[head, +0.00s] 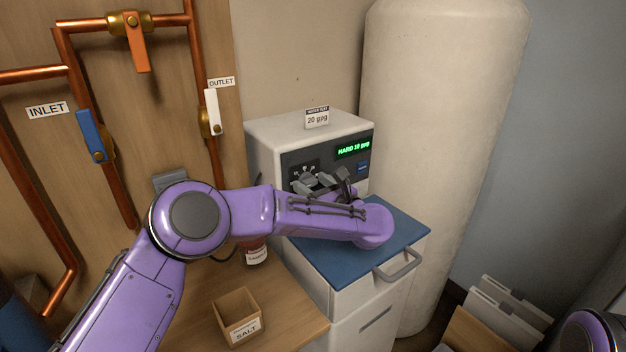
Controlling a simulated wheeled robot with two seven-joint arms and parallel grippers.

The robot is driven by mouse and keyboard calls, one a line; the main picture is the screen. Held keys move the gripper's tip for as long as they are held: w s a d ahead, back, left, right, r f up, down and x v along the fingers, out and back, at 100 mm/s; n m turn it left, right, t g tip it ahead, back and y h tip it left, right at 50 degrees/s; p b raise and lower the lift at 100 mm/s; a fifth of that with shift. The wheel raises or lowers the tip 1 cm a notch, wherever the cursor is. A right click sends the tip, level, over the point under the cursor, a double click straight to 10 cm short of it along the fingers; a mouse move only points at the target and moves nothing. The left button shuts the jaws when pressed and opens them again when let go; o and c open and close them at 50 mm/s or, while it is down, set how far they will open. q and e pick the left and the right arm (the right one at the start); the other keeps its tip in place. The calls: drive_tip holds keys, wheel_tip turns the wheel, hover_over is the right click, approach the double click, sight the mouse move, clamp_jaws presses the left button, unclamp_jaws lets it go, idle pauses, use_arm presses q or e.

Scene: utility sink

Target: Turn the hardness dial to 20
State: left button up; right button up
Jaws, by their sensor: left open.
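The white control box (270,150) has a dark front panel with a hardness dial (305,170), mostly hidden behind my left gripper. Only the upper part of its printed scale shows. The green display (353,148) appears to read HARD 10 gpg. A card (317,118) on top of the box reads 20 gpg. My left gripper (310,183) is open, with its grey fingers at the dial. I cannot tell whether they touch it or are around it. My right gripper is not in view.
The box stands behind a blue lid (400,225) with a grey handle (398,265). A tall pale tank (440,110) rises behind. Copper pipes with valves line the left wall. A SALT box (238,318) and a red-and-white container (256,254) are below my left arm.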

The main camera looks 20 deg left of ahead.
use_arm(q)
drive_tip(key=shift+a, duration=0.15)
drive_tip(key=shift+s+r, duration=0.2)
drive_tip(key=shift+r, duration=0.05)
drive_tip(key=shift+w, duration=0.1)
drive_tip(key=c, duration=1)
drive_tip(key=shift+o, duration=0.2)
